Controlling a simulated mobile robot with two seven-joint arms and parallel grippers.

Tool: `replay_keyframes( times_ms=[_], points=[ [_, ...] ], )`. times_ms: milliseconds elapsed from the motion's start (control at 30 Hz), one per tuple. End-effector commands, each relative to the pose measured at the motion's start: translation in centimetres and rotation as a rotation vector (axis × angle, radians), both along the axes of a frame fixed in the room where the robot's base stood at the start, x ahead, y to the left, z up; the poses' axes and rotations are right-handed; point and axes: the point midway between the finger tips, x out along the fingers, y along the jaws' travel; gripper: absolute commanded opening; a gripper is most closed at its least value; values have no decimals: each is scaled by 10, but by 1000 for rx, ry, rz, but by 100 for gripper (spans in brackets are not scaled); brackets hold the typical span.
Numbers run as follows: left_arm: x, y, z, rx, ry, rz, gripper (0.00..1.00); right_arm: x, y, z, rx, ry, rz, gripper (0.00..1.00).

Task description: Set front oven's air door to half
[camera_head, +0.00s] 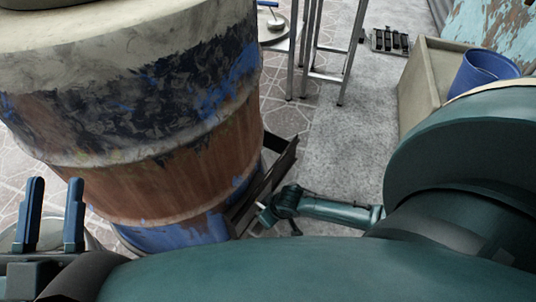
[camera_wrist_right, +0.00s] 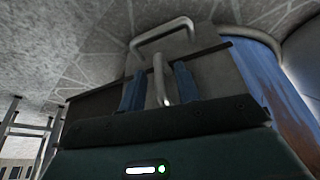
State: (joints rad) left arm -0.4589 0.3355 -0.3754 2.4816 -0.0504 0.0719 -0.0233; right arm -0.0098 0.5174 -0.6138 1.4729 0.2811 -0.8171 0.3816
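The front oven is a barrel (camera_head: 140,175) with worn blue and rust-brown paint, standing at the left in the head view. A dark metal air-door housing (camera_head: 279,167) juts from its lower right side. In the right wrist view, a grey metal panel (camera_wrist_right: 205,46) bears a bent rod handle (camera_wrist_right: 165,34); a second pale rod (camera_wrist_right: 158,66) stands between my fingers. My right gripper (camera_wrist_right: 158,74) has its blue fingers apart, on either side of that rod, with no clear contact. My left gripper (camera_head: 52,190) is open and empty at the lower left, beside the barrel.
My right arm crosses the bottom and right of the head view. Metal stand legs (camera_head: 318,50) rise behind the barrel. A beige box (camera_head: 426,80) and a blue bucket (camera_head: 485,70) stand at the right. Grey floor (camera_head: 345,145) between them is clear.

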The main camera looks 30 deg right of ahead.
Motion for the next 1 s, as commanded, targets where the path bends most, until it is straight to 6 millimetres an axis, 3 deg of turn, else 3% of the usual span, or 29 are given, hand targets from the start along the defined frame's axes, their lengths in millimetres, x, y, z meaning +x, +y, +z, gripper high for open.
replay_keyframes(
  times_ms=[400, 800, 1000],
  points=[
    [1, 1, 9, 8, -64, 0, 32, 4, 1, -7, 0, -1, 0, 33],
    [1, 1, 8, 9, -62, 0, 32, 4, 1, -7, 0, -1, 0, 1],
    [1, 1, 8, 9, -62, 0, 32, 4, 0, -8, 0, 0, 0, 0]
  ],
)
